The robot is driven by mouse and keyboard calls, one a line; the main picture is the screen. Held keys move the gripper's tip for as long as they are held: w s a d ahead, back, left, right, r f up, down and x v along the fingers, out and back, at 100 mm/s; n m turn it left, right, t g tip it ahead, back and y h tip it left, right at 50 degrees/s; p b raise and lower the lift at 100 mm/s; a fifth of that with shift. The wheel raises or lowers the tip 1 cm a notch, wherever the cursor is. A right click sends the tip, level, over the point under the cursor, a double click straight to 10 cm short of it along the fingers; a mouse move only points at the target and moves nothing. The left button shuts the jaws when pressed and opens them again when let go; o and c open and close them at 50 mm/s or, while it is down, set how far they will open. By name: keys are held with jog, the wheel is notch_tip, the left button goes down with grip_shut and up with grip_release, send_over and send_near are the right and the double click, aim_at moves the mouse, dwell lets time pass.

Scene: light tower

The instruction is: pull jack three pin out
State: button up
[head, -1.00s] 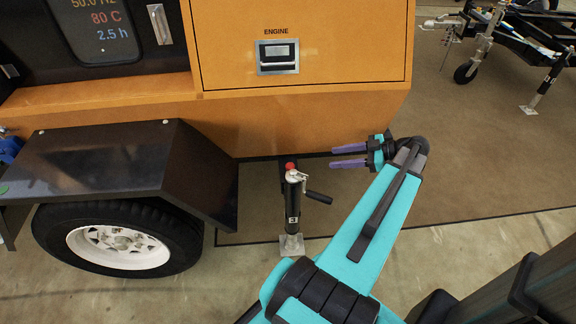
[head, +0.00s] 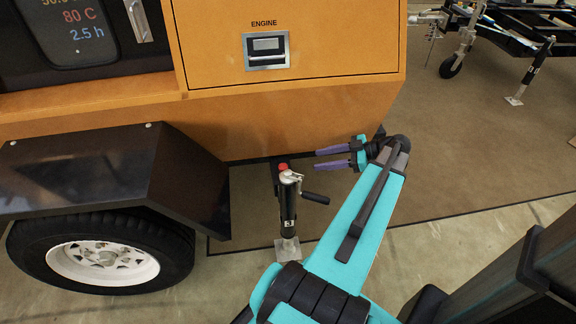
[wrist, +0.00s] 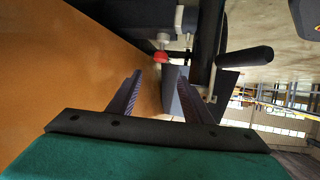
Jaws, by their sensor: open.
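The jack (head: 288,208) is a black upright post below the trailer's orange body, with a label that looks like a 3, a grey top and a side crank. Its pin shows as a red knob (head: 282,166) at the top of the jack. The red knob also shows in the wrist view (wrist: 161,57), just beyond the fingertips and roughly between them. My gripper (head: 316,159) is open and empty, with its purple fingers pointing left at the knob from a short distance to its right. In the wrist view my gripper (wrist: 160,77) has both fingers apart, touching nothing that I can see.
The crank handle (head: 315,198) sticks out right, just below my gripper. The orange trailer body (head: 300,110) is close above and behind. A black fender (head: 120,175) and wheel (head: 100,255) are at left. Another trailer (head: 510,30) stands far right.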

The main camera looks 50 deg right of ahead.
jog(key=b+x, duration=0.1)
jog(key=x, duration=1.2)
jog(key=shift+w+a+b, duration=0.1)
jog(key=shift+b, duration=0.3)
grip_shut()
